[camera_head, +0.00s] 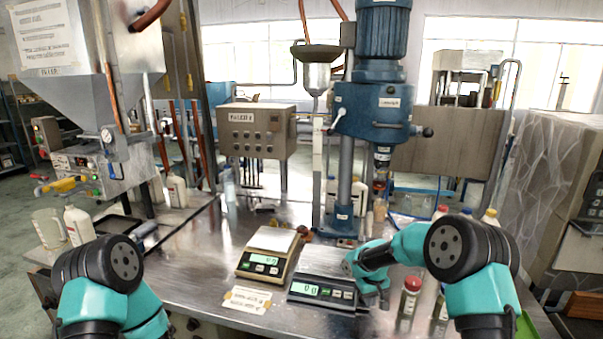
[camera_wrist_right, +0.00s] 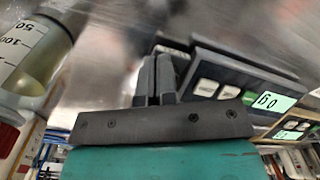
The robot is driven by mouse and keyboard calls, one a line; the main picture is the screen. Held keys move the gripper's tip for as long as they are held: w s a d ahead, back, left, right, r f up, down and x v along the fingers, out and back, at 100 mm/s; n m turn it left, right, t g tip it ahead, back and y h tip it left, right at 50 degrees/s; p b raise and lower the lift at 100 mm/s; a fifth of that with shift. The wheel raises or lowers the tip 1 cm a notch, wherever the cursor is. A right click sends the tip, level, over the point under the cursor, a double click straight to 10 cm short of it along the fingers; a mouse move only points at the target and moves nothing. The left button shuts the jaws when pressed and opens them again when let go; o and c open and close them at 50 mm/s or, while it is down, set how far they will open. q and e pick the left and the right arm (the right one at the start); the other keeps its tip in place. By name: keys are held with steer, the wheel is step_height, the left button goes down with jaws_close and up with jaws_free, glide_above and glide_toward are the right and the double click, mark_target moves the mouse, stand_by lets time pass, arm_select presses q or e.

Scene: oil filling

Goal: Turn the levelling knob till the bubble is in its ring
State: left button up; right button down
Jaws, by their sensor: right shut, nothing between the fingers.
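Two digital scales stand side by side on the steel bench: a beige one (camera_head: 263,266) and a dark grey one (camera_head: 322,292) to its right. My right gripper (camera_head: 376,298) is low at the right end of the dark scale. In the right wrist view its fingers (camera_wrist_right: 155,76) are together and empty, close beside the dark scale's front panel (camera_wrist_right: 240,90). I cannot tell whether they touch it. I cannot make out the levelling knob, the bubble or its ring in either view. My left arm is at the lower left of the head view; its gripper is out of frame.
A bottle with a red cap (camera_head: 409,300) stands just right of my right gripper. A graduated container (camera_wrist_right: 30,58) is at the left in the right wrist view. A taped note (camera_head: 247,299) lies before the beige scale. A blue mixer column (camera_head: 345,185) rises behind.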

steer(key=shift+s+f, duration=0.55)
steer(key=shift+f, duration=0.15)
steer(key=shift+r, duration=0.6)
steer(key=shift+w+r, duration=0.2)
steer(key=shift+r, duration=2.4)
